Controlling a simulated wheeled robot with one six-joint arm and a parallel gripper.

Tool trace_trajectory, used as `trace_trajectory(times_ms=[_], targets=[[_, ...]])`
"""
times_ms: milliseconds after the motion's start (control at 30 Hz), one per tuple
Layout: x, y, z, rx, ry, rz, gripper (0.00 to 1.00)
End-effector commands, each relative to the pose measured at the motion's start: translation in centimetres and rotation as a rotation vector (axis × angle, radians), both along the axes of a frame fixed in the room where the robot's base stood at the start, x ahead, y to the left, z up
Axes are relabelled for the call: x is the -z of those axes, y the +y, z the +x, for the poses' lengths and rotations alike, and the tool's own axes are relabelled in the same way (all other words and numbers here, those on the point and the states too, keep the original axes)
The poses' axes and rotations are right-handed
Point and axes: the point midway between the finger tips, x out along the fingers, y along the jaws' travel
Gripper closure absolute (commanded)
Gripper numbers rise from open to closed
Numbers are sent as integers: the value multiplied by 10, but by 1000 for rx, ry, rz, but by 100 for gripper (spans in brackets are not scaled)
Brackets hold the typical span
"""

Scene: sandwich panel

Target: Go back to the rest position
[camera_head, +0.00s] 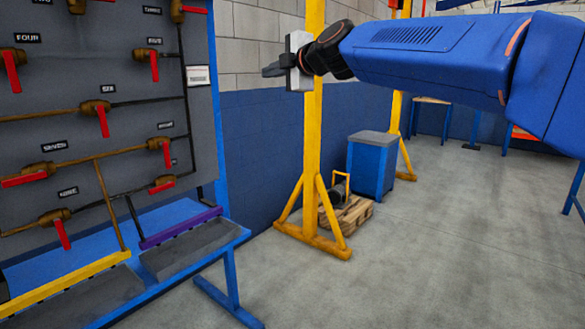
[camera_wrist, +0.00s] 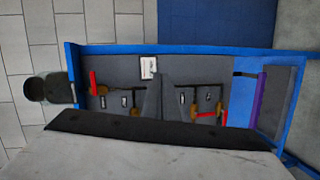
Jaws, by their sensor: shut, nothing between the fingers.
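My gripper (camera_head: 272,69) is at the top middle of the head view, at the end of my blue arm, pointing left toward the panel. Its fingers are shut and empty, and it is clear of the panel. In the wrist view the fingers (camera_wrist: 161,97) stand together in front of the panel. The grey panel (camera_head: 95,85) with brass valves and red handles fills the left of the head view. It shows sideways in the wrist view (camera_wrist: 122,70).
A blue bench with grey trays (camera_head: 180,250) runs below the panel. A yellow post (camera_head: 313,130) stands behind my gripper. A pallet (camera_head: 347,214) and a blue bin (camera_head: 371,165) stand near the wall. The floor at the right is open.

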Motion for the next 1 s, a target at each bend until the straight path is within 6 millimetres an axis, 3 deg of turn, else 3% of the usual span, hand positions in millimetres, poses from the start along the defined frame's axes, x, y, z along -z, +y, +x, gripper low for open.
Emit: trace_trajectory(times_ms=[100,567,1000], targets=[[29,-35,-26,42,136,55,100],[165,-156,-141,341,666,302,100],[312,-263,-278,832,1066,584,100]])
